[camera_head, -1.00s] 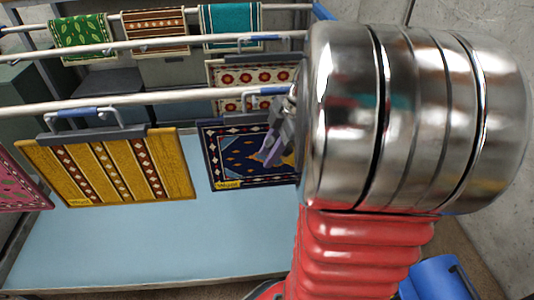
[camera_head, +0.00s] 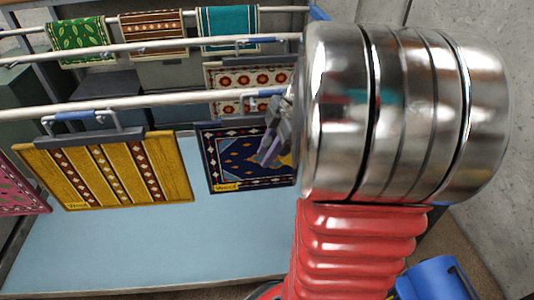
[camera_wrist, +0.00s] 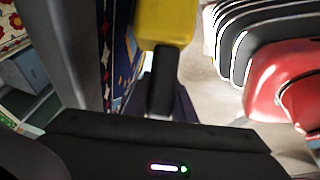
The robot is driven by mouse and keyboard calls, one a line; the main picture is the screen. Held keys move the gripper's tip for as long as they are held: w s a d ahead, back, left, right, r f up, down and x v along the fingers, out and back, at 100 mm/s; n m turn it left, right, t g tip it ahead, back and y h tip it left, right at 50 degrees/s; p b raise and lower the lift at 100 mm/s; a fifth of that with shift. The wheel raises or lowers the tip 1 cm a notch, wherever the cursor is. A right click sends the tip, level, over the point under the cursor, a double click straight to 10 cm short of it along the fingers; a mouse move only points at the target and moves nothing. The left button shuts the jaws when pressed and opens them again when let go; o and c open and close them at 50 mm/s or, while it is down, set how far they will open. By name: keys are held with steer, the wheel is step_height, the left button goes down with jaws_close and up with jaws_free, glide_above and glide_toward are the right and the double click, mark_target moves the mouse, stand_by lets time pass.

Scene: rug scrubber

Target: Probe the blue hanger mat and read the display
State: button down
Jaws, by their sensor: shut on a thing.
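The blue hanger mat (camera_head: 228,168), dark navy with a patterned border and a yellow tag, hangs from the front rail, its right side covered by my arm. In the wrist view the mat (camera_wrist: 124,62) shows edge-on, left of my gripper. My gripper (camera_head: 274,138) is in front of the mat's right part. In the wrist view my gripper (camera_wrist: 160,108) is shut on a yellow and black tool (camera_wrist: 166,22), which lies close beside the mat. I cannot tell whether the tool touches the mat. No display reading is visible.
A gold striped mat (camera_head: 85,180) hangs to the left, with a pink mat (camera_head: 15,190) at the left edge. Green, brown and teal mats hang on the back rail. A red-flowered mat (camera_head: 230,78) hangs behind the blue one. A pale blue tray floor (camera_head: 140,240) lies below.

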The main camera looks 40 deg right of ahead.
steer(key=shift+w+d+r, duration=0.25)
steer(key=shift+w+d, duration=0.3)
steer(key=shift+w, duration=0.1)
stand_by(0.9)
steer(key=shift+w+d, duration=0.1)
steer(key=shift+w, duration=0.3)
stand_by(0.5)
steer(key=s+a, duration=0.5)
steer(key=s, duration=0.3)
steer(key=shift+f, duration=0.2)
stand_by(0.4)
steer(key=shift+a+f, duration=0.1)
stand_by(1.0)
